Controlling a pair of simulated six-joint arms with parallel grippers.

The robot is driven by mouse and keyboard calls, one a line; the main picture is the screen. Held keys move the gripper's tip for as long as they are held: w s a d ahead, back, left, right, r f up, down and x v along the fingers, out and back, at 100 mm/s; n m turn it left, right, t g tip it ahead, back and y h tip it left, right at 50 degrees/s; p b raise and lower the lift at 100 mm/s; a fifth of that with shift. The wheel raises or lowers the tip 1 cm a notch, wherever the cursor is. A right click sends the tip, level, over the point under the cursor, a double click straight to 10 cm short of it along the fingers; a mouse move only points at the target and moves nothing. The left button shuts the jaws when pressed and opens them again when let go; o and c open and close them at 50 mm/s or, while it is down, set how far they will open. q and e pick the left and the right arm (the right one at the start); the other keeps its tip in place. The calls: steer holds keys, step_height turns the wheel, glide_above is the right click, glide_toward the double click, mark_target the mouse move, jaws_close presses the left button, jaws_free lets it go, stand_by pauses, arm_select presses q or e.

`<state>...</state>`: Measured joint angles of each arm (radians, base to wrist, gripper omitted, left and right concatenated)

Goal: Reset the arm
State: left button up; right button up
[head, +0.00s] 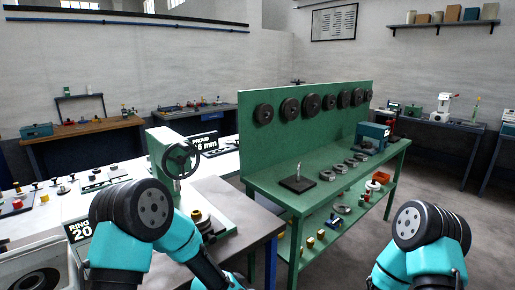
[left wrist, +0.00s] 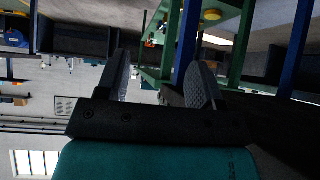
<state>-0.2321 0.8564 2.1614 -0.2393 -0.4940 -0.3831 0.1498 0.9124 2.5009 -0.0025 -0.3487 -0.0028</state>
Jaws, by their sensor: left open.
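My left gripper (left wrist: 160,62) shows in the left wrist view, with its two ridged fingers apart and nothing between them. That view is upside down, with the windows at the bottom. In the head view my left arm bends at the lower left, and its gripper cannot be made out. My right arm shows at the lower right as a dark and teal joint; its gripper is out of view. The section bender (head: 165,150), a green machine with a black handwheel (head: 181,160), stands on the bench just behind my left arm.
A green workbench (head: 262,180) stands in the middle, with black rollers on its upright panel and rings on its top. A grey tray (head: 30,268) is at the lower left. A white table (head: 225,160) holds small parts. Open floor (head: 440,170) lies at the right.

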arm_select(q)
steer(key=s+a+f+n+g+y, duration=0.1)
steer(key=s+a+f+n+g, duration=0.1)
steer(key=s, duration=0.6)
steer(key=s+a+f+n+g, duration=0.2)
steer(key=s+a+f+n, duration=0.2)
steer(key=s+a+f, duration=0.2)
steer(key=s+a+f+n+g+y, duration=0.1)
steer(key=s+a+f+n, duration=0.3)
steer(key=s+a, duration=0.5)
steer(key=shift+s+f+g+y, duration=0.3)
steer(key=shift+s+f+g, duration=0.2)
steer(key=shift+s, duration=0.1)
